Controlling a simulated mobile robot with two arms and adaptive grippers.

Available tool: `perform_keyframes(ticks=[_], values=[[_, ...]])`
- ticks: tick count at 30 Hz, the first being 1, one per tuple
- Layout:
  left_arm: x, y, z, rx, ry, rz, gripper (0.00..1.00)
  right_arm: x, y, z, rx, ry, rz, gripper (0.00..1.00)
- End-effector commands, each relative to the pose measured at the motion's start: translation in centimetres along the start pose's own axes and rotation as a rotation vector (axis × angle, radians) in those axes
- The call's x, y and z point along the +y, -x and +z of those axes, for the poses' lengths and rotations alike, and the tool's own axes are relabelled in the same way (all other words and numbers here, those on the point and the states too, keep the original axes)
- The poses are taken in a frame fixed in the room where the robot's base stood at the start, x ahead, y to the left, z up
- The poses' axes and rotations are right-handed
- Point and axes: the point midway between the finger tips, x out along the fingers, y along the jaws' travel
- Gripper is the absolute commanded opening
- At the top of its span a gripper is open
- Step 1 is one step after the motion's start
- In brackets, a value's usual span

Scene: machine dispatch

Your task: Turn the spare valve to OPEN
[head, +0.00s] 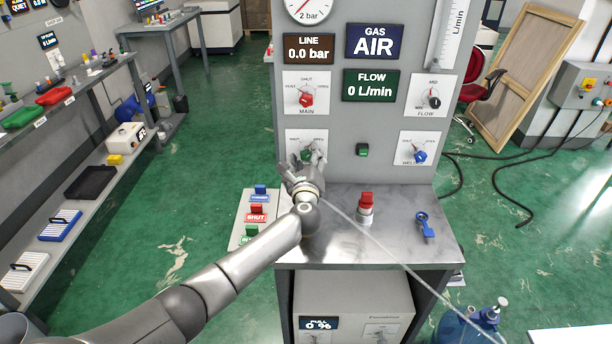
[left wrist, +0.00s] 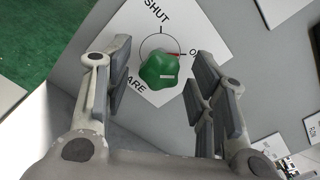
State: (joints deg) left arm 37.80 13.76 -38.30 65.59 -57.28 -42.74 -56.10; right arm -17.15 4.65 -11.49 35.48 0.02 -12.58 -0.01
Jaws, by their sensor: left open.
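The spare valve has a green lobed knob (left wrist: 160,70) on a white plate, with SHUT, the start of OPEN and part of SPARE readable in the left wrist view. Its red pointer is at the mark beside the letter O. My left gripper (left wrist: 163,78) is open, with one finger on each side of the knob and visible gaps to both. In the head view, the green knob (head: 308,154) is partly hidden behind my left gripper (head: 304,168). My right gripper is not in view.
The panel also carries a red MAIN knob (head: 306,99), a black FLOW knob (head: 434,101) and a blue knob (head: 420,157). A red-topped fitting (head: 366,203) and a blue key-like piece (head: 425,226) stand on the metal bench (head: 393,207) below.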

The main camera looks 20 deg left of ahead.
Motion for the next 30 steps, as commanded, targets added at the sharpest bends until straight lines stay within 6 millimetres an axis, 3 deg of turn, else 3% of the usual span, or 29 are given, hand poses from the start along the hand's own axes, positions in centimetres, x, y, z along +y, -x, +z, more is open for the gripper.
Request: perform_keyframes(ticks=[18,30], values=[[0.1,9.4,-0.1,0.002,0.0,0.001,0.51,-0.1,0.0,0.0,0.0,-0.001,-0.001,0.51],[0.1,10.5,0.0,0.001,-0.001,0.002,0.51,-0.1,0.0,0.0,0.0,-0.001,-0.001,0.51]])
